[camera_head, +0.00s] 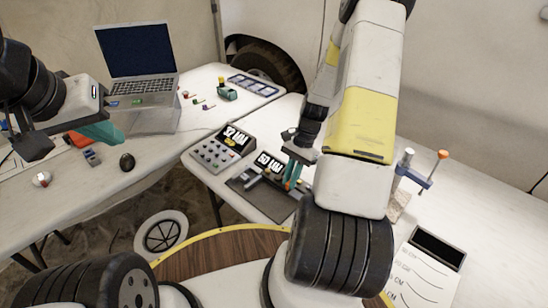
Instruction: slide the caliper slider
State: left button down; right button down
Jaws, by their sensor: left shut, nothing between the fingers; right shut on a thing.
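The caliper (256,181) lies on a dark mat (262,203) on the right-hand table, partly hidden by my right arm and fingers. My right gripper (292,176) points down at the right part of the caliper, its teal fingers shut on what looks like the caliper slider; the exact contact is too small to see. A small display (268,162) reading about 50 MM stands just behind the caliper. A keypad box (222,147) with a display reading about 32 MM stands to its left. My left gripper (106,133) is shut and empty above the left table.
A laptop (138,62), a black mouse (127,162) and small coloured items are on the left table. A blue clamp with an orange knob (441,155) stands right of my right arm. A printed card (425,270) lies at the front right. The right table's far right is clear.

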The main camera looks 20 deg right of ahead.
jog(key=shift+s+d, duration=0.3)
jog(key=shift+s, duration=0.2)
jog(key=shift+s+d, duration=0.3)
jog(key=shift+s, duration=0.2)
jog(key=shift+w, duration=0.1)
jog(key=c, duration=1.4)
grip_release()
jog(key=shift+c, duration=0.2)
jog(key=v, duration=0.7)
jog(key=shift+r, duration=0.35)
